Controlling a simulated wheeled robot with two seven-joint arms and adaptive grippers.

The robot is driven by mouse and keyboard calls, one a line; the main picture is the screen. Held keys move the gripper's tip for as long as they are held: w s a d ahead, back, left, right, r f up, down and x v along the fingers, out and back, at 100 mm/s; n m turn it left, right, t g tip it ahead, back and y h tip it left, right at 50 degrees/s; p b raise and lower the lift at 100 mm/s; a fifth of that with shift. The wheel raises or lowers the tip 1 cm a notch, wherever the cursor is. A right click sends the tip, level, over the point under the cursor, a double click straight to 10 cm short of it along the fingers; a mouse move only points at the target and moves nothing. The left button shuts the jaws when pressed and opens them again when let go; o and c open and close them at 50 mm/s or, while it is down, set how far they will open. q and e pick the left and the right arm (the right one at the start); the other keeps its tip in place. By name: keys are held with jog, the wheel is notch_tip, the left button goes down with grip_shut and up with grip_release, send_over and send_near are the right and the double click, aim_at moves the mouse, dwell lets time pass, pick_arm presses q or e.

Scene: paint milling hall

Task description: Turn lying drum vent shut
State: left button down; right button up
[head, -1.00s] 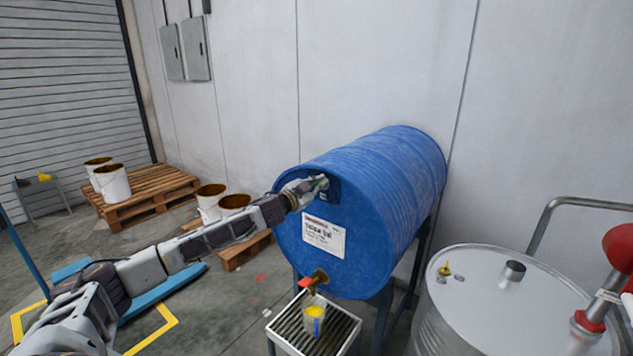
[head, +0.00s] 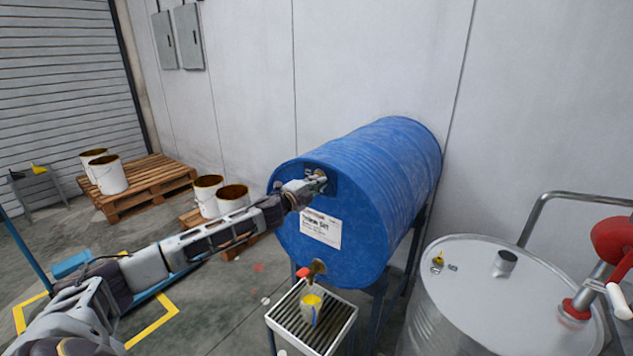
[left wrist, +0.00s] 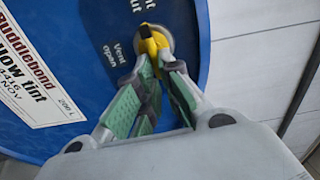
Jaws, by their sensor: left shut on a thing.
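The blue drum (head: 385,190) lies on its side on a stand, its labelled end facing me. Its yellow vent handle (left wrist: 151,42) sits on a round grey fitting near the top of that end, beside lettering reading "Vent open" and a second, partly cut-off label. My left gripper (left wrist: 156,72), with green pads, is shut on the vent handle; the fingers hide its lower part. In the head view the left gripper (head: 316,183) covers most of the vent. My right gripper is not in view.
Below the drum's tap (head: 316,268), a small yellow-filled cup (head: 311,309) stands on a grated tray (head: 340,325). A steel drum (head: 470,270) with a red-and-white fitting (head: 612,240) stands at right. Open buckets (head: 108,175) sit on pallets at left.

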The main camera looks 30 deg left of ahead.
pick_arm(q)
jog(key=shift+f+m, duration=0.15)
jog(key=shift+m, duration=0.25)
jog(key=c, duration=1.6)
grip_release()
jog(key=shift+s, duration=0.2)
jog(key=s, duration=1.1)
jog(key=shift+s+a, duration=0.15)
jog(key=shift+a, duration=0.3)
dwell(0.3)
jog(key=shift+s, duration=0.15)
dwell(0.6)
jog(key=shift+d, duration=0.1)
